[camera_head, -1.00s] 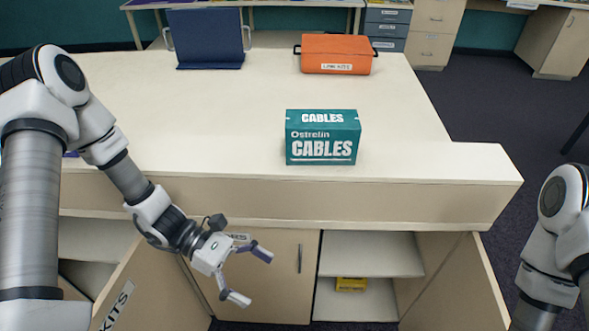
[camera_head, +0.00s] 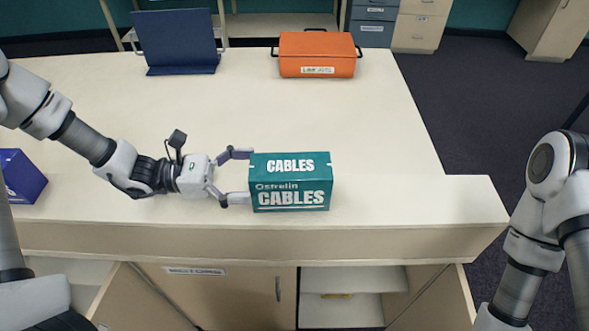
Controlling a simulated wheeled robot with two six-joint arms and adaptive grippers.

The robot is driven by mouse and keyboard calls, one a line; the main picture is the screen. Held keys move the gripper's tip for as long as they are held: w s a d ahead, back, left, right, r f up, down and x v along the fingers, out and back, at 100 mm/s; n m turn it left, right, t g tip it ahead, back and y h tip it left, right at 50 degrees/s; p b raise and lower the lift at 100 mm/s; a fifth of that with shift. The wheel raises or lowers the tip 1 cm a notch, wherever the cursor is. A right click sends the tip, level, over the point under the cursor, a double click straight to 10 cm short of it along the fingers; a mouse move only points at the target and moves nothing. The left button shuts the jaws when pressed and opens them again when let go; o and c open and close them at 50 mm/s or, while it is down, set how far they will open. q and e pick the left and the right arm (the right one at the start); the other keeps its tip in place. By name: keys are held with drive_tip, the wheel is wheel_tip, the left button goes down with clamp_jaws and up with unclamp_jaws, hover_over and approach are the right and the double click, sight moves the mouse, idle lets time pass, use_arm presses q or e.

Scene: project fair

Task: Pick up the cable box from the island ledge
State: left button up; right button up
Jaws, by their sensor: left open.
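The teal cable box (camera_head: 291,182), printed "CABLES", stands upright on the cream island ledge (camera_head: 400,205), near its front edge. My left gripper (camera_head: 243,176) is open at the box's left end. Its two fingertips are right at that end, one toward the back and one toward the front. I cannot tell whether they touch the box. My right arm (camera_head: 540,225) shows at the right edge, but its gripper is out of view.
An orange case (camera_head: 318,54) and a dark blue folder or stand (camera_head: 179,42) stand at the back of the island. A purple-blue box (camera_head: 20,177) is at the far left. Cabinet doors below the ledge stand open. The top right of the cable box is clear.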

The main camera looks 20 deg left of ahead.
sight(278, 177)
use_arm(q)
drive_tip(key=shift+s+d+r, duration=0.2)
drive_tip(key=shift+s+d, duration=0.2)
drive_tip(key=shift+d, duration=0.1)
drive_tip(key=shift+s+d, duration=0.1)
drive_tip(key=shift+d, duration=0.25)
drive_tip(key=w+d+p, duration=0.1)
drive_tip(key=d, duration=0.1)
drive_tip(key=w+d+f+p, duration=0.1)
drive_tip(key=w+d, duration=0.1)
drive_tip(key=shift+s+d+r, duration=0.1)
drive_tip(key=shift+s, duration=0.05)
drive_tip(key=shift+s+r, duration=0.1)
drive_tip(key=shift+s, duration=0.2)
drive_tip(key=shift+c, duration=0.7)
drive_tip(key=shift+a, duration=0.2)
drive_tip(key=c, duration=1.1)
drive_tip(key=shift+d, duration=0.1)
drive_tip(key=shift+c, duration=1)
use_arm(e)
drive_tip(key=shift+s+r, duration=0.25)
drive_tip(key=shift+r, duration=0.75)
